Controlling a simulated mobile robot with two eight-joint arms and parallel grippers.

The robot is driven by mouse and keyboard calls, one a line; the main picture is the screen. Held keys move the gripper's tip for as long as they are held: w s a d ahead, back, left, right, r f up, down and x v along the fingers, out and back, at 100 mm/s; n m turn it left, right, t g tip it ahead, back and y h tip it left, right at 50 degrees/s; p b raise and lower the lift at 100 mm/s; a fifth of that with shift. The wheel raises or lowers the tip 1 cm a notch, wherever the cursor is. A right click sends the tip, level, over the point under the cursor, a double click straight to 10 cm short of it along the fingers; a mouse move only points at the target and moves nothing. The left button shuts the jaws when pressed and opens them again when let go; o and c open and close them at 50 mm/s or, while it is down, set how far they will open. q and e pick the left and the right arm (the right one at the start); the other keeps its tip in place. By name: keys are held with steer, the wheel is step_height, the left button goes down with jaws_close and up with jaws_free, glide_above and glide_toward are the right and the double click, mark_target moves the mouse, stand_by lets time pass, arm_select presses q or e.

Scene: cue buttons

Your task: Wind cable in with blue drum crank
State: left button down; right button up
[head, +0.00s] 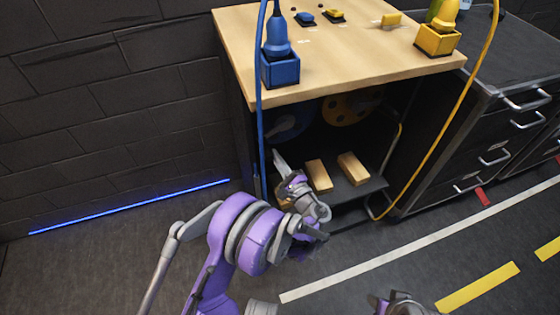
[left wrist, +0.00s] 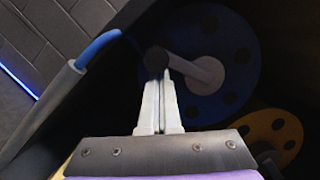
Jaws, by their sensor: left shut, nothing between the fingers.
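The blue drum (left wrist: 238,62) is upright in the dark bay under the wooden-topped bench. It also shows in the head view (head: 290,122), partly in shadow. Its grey crank arm (left wrist: 207,74) ends in a dark round knob (left wrist: 157,59). My left gripper (left wrist: 160,80) is shut and empty. Its fingertips are at the knob's lower edge in the left wrist view; I cannot tell whether they touch. In the head view my left gripper (head: 281,162) reaches into the bay's left side. The blue cable (head: 259,110) hangs down the bench's left front. My right gripper's fingers are not visible.
A yellow drum (head: 352,107) sits right of the blue one. Two wooden blocks (head: 318,175) (head: 353,168) lie on the bay's low shelf. A blue plug box (head: 281,70) and yellow plug box (head: 437,40) stand on the bench top (head: 350,62). A drawer cabinet (head: 490,120) is right.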

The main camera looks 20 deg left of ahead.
mark_target(271, 153)
arm_select(q)
steer(key=shift+s+a+r+m+t, duration=0.2)
steer(key=shift+a+r+m, duration=0.2)
steer(key=shift+r, duration=0.25)
steer(key=shift+s+a+r+m+t, duration=0.1)
steer(key=shift+s+a+r+m, duration=0.15)
steer(key=shift+r+m, duration=0.25)
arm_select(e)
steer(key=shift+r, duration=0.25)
arm_select(q)
steer(key=shift+a+r, duration=0.1)
steer(key=shift+r, duration=0.1)
